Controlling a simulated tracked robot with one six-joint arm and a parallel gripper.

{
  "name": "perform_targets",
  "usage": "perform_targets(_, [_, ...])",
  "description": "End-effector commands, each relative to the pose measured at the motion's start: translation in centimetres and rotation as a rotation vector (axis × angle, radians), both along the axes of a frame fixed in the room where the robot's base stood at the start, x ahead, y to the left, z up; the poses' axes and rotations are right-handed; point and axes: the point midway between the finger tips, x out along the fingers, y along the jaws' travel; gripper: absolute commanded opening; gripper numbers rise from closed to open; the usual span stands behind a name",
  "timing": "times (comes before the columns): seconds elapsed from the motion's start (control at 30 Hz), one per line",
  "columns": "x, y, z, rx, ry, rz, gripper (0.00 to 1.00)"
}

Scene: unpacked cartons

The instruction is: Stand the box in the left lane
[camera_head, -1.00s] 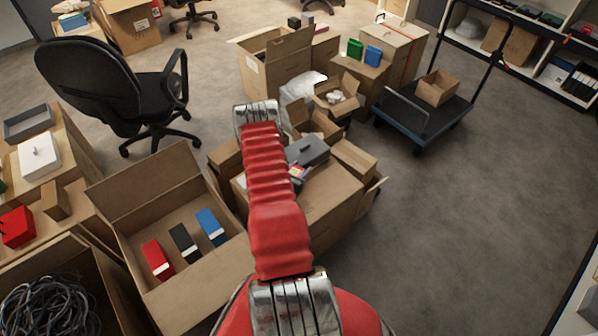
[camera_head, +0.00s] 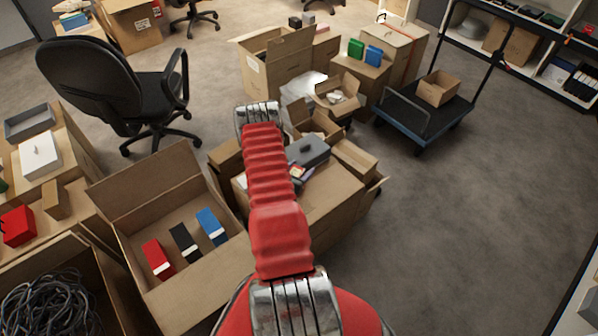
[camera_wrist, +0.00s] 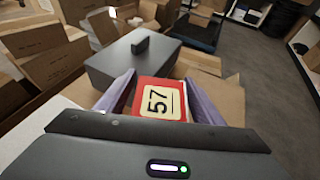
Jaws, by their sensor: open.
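A red box with a cream label marked 57 (camera_wrist: 158,103) lies between the two purple fingers of my gripper (camera_wrist: 160,86) in the wrist view. The fingers are apart, one on each side of the box; I cannot tell if either touches it. In the head view the box (camera_head: 298,172) is a small red and yellow patch beside my arm, which hides most of the gripper. A grey case with a dark handle (camera_wrist: 133,66) is just beyond the box; it also shows in the head view (camera_head: 308,151). No marked left lane can be made out.
An open carton (camera_head: 126,243) at lower left holds red, black and blue boxes standing in a row. Cartons (camera_head: 330,215) crowd around the gripper. A black chair (camera_head: 100,85) stands at left, and a cart (camera_head: 420,122) at upper right. The floor (camera_head: 455,220) at right is clear.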

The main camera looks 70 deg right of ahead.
Motion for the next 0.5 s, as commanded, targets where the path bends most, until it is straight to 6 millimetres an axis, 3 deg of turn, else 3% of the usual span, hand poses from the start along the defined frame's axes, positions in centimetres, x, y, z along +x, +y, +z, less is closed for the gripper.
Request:
perform_targets(0.23, [0.3, 1.8, 0.9, 0.000, -0.001, 0.002, 0.61])
perform_targets(0.5, [0.6, 6.1, 2.7, -0.001, 0.001, 0.003, 0.61])
